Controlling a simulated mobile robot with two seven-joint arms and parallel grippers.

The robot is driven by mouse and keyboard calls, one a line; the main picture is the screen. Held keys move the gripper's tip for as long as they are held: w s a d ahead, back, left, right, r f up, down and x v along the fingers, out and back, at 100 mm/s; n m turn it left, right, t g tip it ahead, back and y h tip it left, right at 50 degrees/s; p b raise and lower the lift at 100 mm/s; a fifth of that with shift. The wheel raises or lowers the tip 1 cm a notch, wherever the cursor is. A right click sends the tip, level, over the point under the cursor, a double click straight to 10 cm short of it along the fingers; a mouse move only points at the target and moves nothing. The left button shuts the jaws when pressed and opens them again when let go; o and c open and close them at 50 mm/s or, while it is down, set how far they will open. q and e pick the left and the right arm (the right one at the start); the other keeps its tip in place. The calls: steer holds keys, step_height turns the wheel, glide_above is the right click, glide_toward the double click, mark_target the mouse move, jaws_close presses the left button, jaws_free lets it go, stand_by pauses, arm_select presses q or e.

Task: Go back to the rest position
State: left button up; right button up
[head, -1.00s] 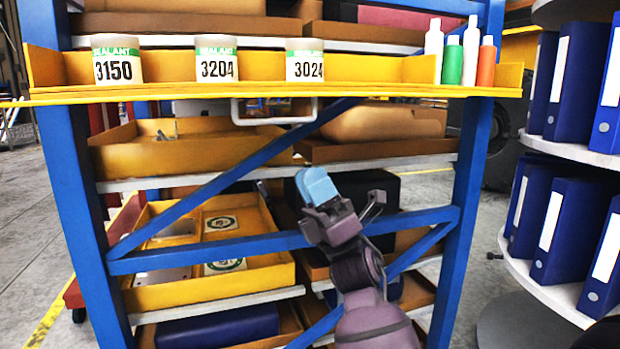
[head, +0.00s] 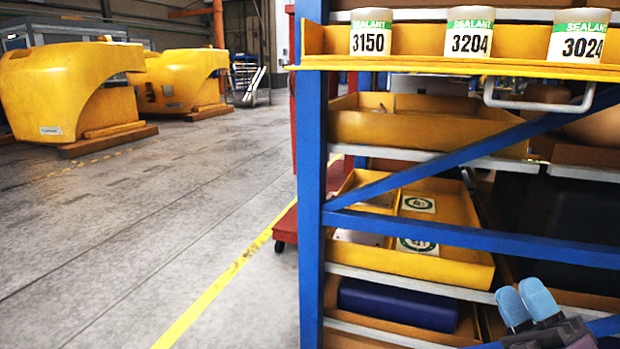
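My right gripper (head: 526,303) shows at the bottom right corner of the head view, in front of the lower part of the blue rack. Its two light blue fingertips stand a little apart with nothing between them. Part of its dark body and the arm behind it are cut off by the frame edge. My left gripper is not in view.
The blue rack (head: 312,200) fills the right side. Its yellow top ledge holds sealant tubs 3150 (head: 371,34), 3204 (head: 469,33) and 3024 (head: 578,36). Yellow trays (head: 425,130) sit below. Open grey floor (head: 150,230) lies left, with yellow castings (head: 40,95) beyond.

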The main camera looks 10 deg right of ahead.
steer(key=s+a+f+m+g+h, duration=0.1)
steer(key=s+a+f+m+g, duration=0.1)
steer(key=s+f+m+g, duration=0.5)
steer(key=s+a+f+m+h, duration=0.25)
steer(key=s+f, duration=0.25)
steer(key=f, duration=0.5)
steer(key=s+a+f+m+g+y, duration=0.1)
steer(key=s+a+f+m+g, duration=0.25)
steer(key=s, duration=0.35)
steer(key=s+a+f+m+g, duration=0.2)
steer(key=s+f+m+g, duration=0.1)
steer(key=s+f, duration=0.3)
arm_select(q)
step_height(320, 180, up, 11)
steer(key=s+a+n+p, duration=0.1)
steer(key=p, duration=1.9)
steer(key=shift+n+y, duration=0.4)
arm_select(e)
steer(key=s+r+m, duration=0.2)
steer(key=s+r, duration=0.1)
steer(key=r, duration=0.9)
steer(key=shift+d+r+g, duration=0.2)
steer(key=shift+d+g, duration=0.15)
steer(key=shift+d, duration=0.05)
